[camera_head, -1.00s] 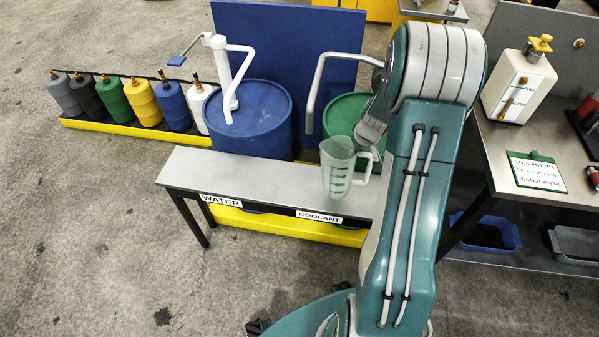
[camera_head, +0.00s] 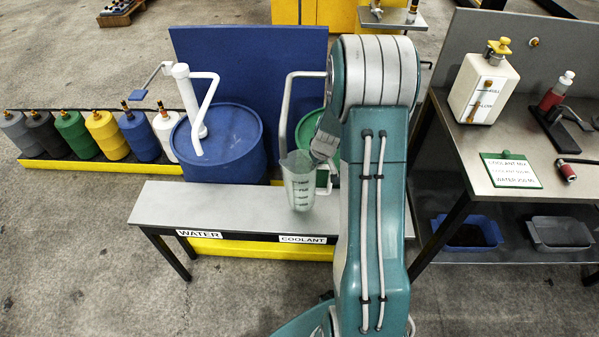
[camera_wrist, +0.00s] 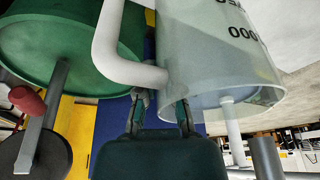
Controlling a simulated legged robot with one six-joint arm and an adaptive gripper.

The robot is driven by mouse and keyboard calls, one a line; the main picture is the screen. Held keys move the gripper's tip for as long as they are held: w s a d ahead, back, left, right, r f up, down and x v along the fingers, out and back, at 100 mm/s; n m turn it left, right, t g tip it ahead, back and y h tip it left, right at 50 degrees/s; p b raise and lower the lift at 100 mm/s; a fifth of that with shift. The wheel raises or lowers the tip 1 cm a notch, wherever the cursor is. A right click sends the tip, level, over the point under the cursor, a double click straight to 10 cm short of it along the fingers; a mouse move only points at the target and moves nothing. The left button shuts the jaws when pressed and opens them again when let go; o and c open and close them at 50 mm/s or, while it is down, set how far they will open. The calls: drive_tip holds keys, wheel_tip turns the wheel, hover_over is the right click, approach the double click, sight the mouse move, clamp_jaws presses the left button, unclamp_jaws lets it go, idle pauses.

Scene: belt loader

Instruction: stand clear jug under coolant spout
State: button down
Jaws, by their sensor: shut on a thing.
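The clear jug (camera_head: 300,190), translucent with dark markings, is at the bench's COOLANT end in the head view. It looks roughly upright; I cannot tell whether its base touches the bench. My gripper (camera_wrist: 160,118) is shut on the jug's white handle (camera_wrist: 108,45), on the jug's right side in the head view. The jug's wall (camera_wrist: 210,50) fills the upper right of the wrist view. The white coolant spout (camera_head: 284,118) comes down near the jug's left rim. Its pump end and much of the green drum (camera_head: 303,128) are hidden behind my arm.
The grey bench (camera_head: 190,205) has free room to the left, with a WATER label (camera_head: 199,234). A blue drum (camera_head: 225,140) with a white pump stands behind it. At right, a worktable (camera_head: 505,130) holds a white container (camera_head: 483,88) and a sign (camera_head: 510,171).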

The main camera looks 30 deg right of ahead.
sight(299, 171)
drive_tip(key=a, duration=0.1)
drive_tip(key=w+a, duration=0.2)
drive_tip(key=a, duration=0.1)
drive_tip(key=shift+w+a, duration=0.1)
drive_tip(key=shift+w, duration=0.15)
drive_tip(key=shift+a, duration=0.15)
drive_tip(key=f, duration=0.3)
drive_tip(key=shift+w+d+f, duration=0.1)
drive_tip(key=shift+d+f, duration=0.1)
drive_tip(key=shift+d, duration=0.05)
drive_tip(key=c, duration=0.8)
unclamp_jaws()
drive_tip(key=shift+a, duration=0.15)
drive_tip(key=shift+o, duration=0.2)
